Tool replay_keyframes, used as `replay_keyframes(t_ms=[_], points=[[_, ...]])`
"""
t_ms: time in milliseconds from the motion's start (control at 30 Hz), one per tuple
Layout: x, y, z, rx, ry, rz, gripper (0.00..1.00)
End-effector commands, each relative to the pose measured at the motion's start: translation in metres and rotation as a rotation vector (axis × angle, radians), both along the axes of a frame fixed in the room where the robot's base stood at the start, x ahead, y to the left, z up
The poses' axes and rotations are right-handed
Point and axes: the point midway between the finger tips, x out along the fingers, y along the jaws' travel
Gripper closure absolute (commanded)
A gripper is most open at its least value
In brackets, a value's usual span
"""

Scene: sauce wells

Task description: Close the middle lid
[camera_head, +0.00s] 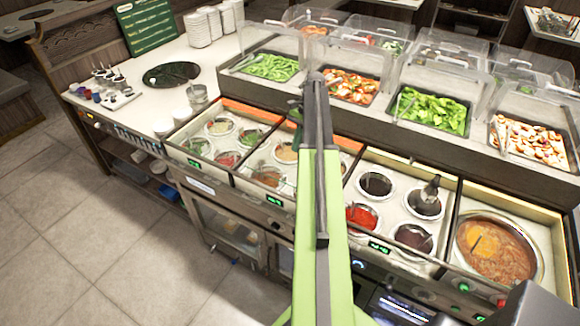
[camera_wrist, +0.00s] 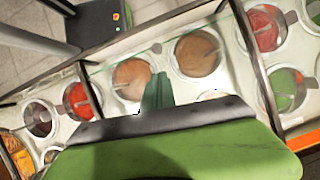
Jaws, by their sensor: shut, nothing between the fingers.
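The sauce counter has a left (camera_head: 214,180), a middle (camera_head: 243,183) and a right (camera_head: 350,205) section of round wells. The middle section shows tan and brown sauces and is partly hidden behind my arm. An orange strip (camera_head: 350,144) runs along its back edge. I cannot make out a separate middle lid or tell its position. In the wrist view, two brown sauce wells (camera_wrist: 131,79) lie just past the teal fingers (camera_wrist: 158,92); contact cannot be told.
Behind the wells, salad trays (camera_head: 268,67) stand under clear covers (camera_head: 436,60). A soup pot (camera_head: 497,248) is at the far right. The tiled floor (camera_head: 80,220) at left is clear.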

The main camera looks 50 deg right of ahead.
Motion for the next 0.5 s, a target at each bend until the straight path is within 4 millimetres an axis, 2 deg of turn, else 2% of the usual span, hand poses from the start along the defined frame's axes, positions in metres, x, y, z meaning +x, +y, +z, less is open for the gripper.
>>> replay_keyframes(t_ms=[167, 267, 500], points=[[0.000, 0.005, -0.009, -0.001, 0.000, 0.003, 1.00], [-0.001, 0.010, -0.022, -0.001, -0.001, 0.005, 1.00], [-0.002, 0.029, -0.067, -0.002, -0.002, 0.007, 1.00]])
